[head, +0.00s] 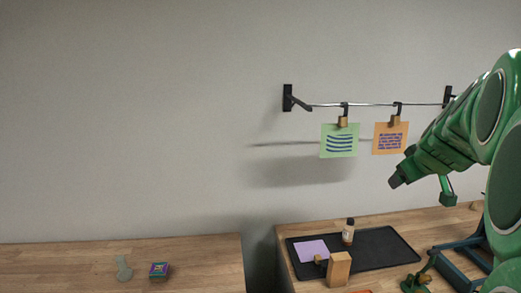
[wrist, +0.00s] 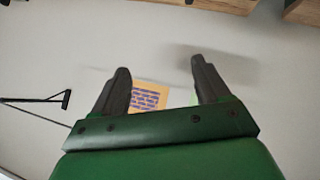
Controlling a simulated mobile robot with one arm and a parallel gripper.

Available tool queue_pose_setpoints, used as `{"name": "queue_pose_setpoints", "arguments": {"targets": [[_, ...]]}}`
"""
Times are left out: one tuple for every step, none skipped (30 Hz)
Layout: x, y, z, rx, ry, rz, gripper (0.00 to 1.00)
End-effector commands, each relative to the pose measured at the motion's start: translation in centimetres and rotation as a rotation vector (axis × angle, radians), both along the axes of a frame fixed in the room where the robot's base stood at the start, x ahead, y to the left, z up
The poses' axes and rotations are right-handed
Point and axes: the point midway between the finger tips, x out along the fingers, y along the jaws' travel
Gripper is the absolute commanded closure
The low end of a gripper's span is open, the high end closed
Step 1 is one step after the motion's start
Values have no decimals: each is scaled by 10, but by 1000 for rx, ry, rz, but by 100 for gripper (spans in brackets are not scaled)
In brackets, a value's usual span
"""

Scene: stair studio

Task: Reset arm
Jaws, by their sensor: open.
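My green arm comes in from the right in the head view, and my gripper (head: 420,190) hangs in the air in front of the wall, above the right worktop. In the wrist view my gripper (wrist: 158,85) has its two dark fingers spread apart with nothing held between them. An orange note (head: 390,138) and a green note (head: 340,141) hang by clips from a thin rail (head: 365,104) on the wall, left of my gripper. The orange note (wrist: 149,97) shows behind the fingers in the wrist view, apart from them.
The right worktop (head: 440,222) carries a black tray (head: 385,249) with a purple note (head: 311,250) and a small bottle (head: 348,232). A wooden block (head: 339,269) stands at its front edge. A gap separates the worktops.

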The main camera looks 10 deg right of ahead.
Motion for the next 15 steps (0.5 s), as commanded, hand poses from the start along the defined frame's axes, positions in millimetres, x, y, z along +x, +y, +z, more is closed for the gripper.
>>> {"name": "queue_pose_setpoints", "arguments": {"targets": [[-1, 24, -6, 42, 16, 18, 24], [-3, 36, -11, 67, 30, 25, 24], [-6, 53, -19, 98, 53, 34, 24], [-9, 65, -25, 121, 72, 41, 24], [-12, 77, -32, 142, 93, 45, 24], [-17, 93, -40, 169, 119, 51, 24], [-21, 106, -46, 190, 142, 56, 24], [-27, 118, -52, 210, 165, 59, 24], [-34, 134, -60, 236, 197, 63, 24], [-40, 146, -66, 253, 220, 65, 24], [-46, 157, -71, 271, 244, 65, 24], [-56, 172, -80, 293, 279, 67, 24], [-64, 183, -86, 308, 308, 66, 24], [-71, 193, -91, 323, 334, 65, 24], [-82, 206, -98, 338, 368, 62, 24]]}}
